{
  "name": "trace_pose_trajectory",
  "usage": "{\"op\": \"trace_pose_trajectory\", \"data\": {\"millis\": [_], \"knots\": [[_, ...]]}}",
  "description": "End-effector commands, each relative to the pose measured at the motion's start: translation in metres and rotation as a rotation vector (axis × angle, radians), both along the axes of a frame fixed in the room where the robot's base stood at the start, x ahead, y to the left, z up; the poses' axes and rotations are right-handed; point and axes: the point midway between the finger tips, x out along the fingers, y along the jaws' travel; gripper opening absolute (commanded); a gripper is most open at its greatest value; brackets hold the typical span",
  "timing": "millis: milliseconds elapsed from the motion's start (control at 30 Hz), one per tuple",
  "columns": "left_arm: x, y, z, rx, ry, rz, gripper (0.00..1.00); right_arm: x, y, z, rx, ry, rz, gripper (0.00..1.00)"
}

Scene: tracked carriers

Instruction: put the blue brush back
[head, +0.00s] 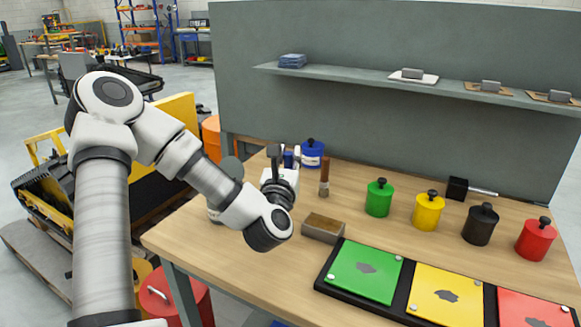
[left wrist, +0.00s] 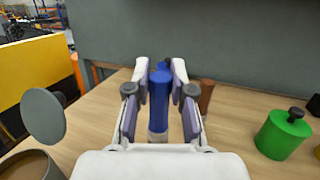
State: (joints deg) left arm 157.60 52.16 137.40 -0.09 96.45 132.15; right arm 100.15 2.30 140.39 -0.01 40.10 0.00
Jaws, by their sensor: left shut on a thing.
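The blue brush (left wrist: 159,100) stands upright between the fingers of my left gripper in the left wrist view, its blue handle upward and a pale part below. My left gripper (head: 283,160) is shut on it above the back left of the workbench. In the head view, the arm and fingers hide most of the brush, and I cannot tell whether its lower end touches the bench. A brush with a brown handle (head: 325,172) stands just right of the gripper. My right gripper is in neither view.
A blue pot (head: 312,154) stands close behind the gripper. Green (head: 379,198), yellow (head: 428,211), black (head: 480,225) and red (head: 536,240) pots stand to the right. A brown block (head: 323,228) and a tray with coloured plates (head: 330,277) lie in front. A round grey disc (left wrist: 43,115) is left of the gripper.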

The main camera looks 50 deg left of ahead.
Motion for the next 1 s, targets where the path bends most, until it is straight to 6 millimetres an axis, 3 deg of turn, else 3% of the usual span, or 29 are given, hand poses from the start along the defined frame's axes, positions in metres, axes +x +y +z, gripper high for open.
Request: {"op": "trace_pose_trajectory", "data": {"millis": [33,400,700,1000], "knots": [[0.008,0.010,0.004,-0.001,-0.001,0.005,0.00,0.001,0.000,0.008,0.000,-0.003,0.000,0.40],[0.075,0.074,-0.006,0.003,0.000,0.003,0.00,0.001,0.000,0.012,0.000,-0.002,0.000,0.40],[0.079,0.078,-0.042,0.003,0.003,0.001,0.00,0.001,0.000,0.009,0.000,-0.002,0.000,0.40],[0.079,0.078,-0.045,0.001,0.000,0.000,0.00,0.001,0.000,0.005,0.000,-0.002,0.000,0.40]]}}
